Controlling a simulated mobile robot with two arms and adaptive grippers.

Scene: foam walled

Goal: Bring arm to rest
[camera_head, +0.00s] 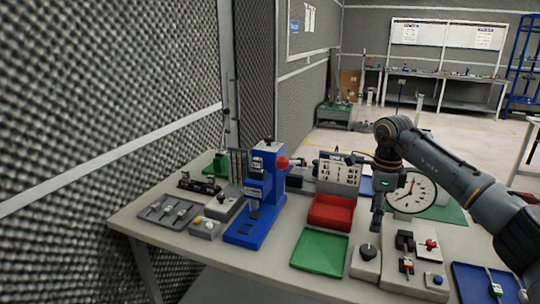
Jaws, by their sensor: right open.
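My right arm comes in from the lower right over the workbench (282,272). Its elbow bends near the dial gauge, and the right gripper (377,222) points down above the bench, between the red tray and the gauge. The gripper is small and dark here; I see nothing held in it, and its fingertips are hard to make out. My left gripper and left arm are not in view.
A blue press (262,195) stands at the left, with a grey tray (165,211) beside it. A red tray (331,212), a green tray (320,252) and a blue tray (470,279) lie on the bench. A round dial (412,192) stands close behind the gripper. Foam walls border the left.

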